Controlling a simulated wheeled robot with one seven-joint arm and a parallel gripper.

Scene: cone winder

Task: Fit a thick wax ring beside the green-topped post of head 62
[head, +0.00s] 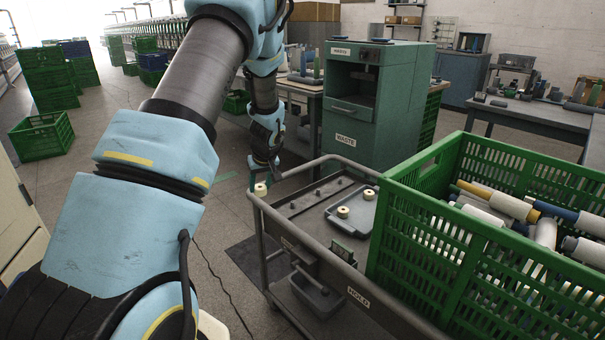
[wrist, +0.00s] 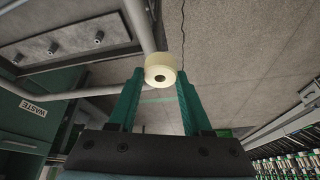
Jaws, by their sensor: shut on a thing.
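My gripper (head: 260,181) is shut on a cream wax ring (head: 261,189), near the far left corner of the cart. In the wrist view the ring (wrist: 161,70) sits between the tips of the green fingers, its dark hole showing. It looks fairly thick. Two more cream rings, one nearer (head: 343,212) and one farther (head: 369,194), are on a small grey tray (head: 340,225) on the cart. Head 62 and its green-topped post cannot be made out; a row of winding machinery (wrist: 285,165) shows at the lower right of the wrist view.
The grey cart (head: 305,213) has raised tube rails and short pegs. A green crate (head: 470,235) full of cones and tubes stands at its right. A green waste cabinet (head: 365,110) is behind. Open floor (head: 225,215) lies left of the cart, with green crates (head: 42,137) farther left.

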